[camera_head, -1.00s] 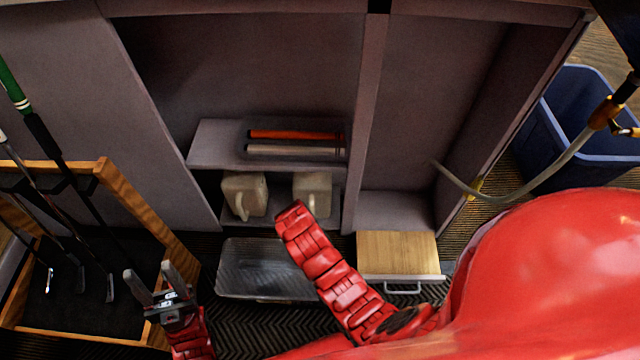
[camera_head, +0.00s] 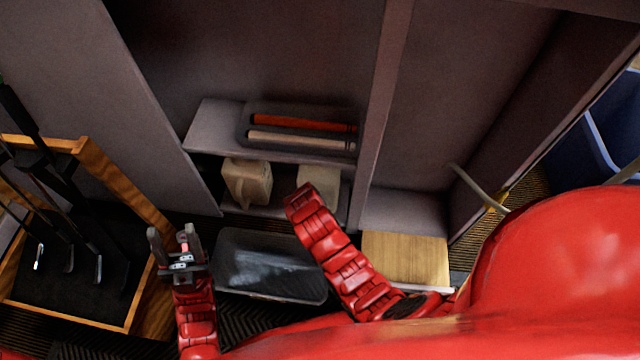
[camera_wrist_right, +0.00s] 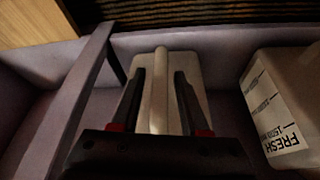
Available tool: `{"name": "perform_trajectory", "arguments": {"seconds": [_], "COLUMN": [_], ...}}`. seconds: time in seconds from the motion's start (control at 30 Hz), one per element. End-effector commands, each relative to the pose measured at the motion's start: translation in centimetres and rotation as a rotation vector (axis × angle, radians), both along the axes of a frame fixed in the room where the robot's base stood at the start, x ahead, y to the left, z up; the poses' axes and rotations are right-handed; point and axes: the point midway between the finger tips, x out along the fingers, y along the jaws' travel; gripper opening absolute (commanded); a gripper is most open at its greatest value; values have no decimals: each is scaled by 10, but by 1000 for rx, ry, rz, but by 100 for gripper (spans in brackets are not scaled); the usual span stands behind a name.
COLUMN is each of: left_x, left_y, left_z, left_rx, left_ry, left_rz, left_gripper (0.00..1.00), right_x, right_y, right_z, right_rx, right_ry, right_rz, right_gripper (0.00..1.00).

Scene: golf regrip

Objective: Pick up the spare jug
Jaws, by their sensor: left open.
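Two pale jugs stand on the cabinet's lower shelf: a left jug (camera_head: 247,182) and a right jug (camera_head: 320,180), partly hidden by my right arm. Which one is the spare is not clear. In the right wrist view one jug (camera_wrist_right: 193,74) is straight ahead, its upright handle (camera_wrist_right: 160,110) between the fingers of my right gripper (camera_wrist_right: 159,76). The fingers are open, with gaps on both sides of the handle. The other jug (camera_wrist_right: 285,105), labelled "FRESH", is at the right there. My left gripper (camera_head: 176,243) is open and empty, low at left, away from the jugs.
A tray (camera_head: 250,137) with an orange and a pale bar sits on the shelf above the jugs. A clear bin (camera_head: 268,268) is on the floor below. A wooden golf club rack (camera_head: 150,225) stands left, a wood-topped drawer (camera_head: 405,258) right. A cabinet divider (camera_head: 376,120) is right of the jugs.

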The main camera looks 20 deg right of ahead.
Motion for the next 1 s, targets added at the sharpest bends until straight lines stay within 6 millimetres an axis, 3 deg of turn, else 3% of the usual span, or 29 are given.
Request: {"name": "perform_trajectory", "arguments": {"seconds": [0.03, 0.23, 0.73, 1.0], "left_x": [0, 0, 0, -1], "left_y": [0, 0, 0, 3], "left_z": [0, 0, 1, 9], "left_rx": [0, 0, -1, -16], "left_ry": [0, 0, 0, -1], "left_rz": [0, 0, 1, 8], "left_gripper": [50, 50, 50, 50], "right_x": [0, 0, 0, 6], "right_y": [0, 0, -1, -4], "right_z": [0, 0, 1, 14], "right_rx": [0, -1, -1, 0], "right_ry": [0, 1, 1, -1], "right_rz": [0, 0, 0, -1], "right_gripper": [34, 0, 0, 0]}}
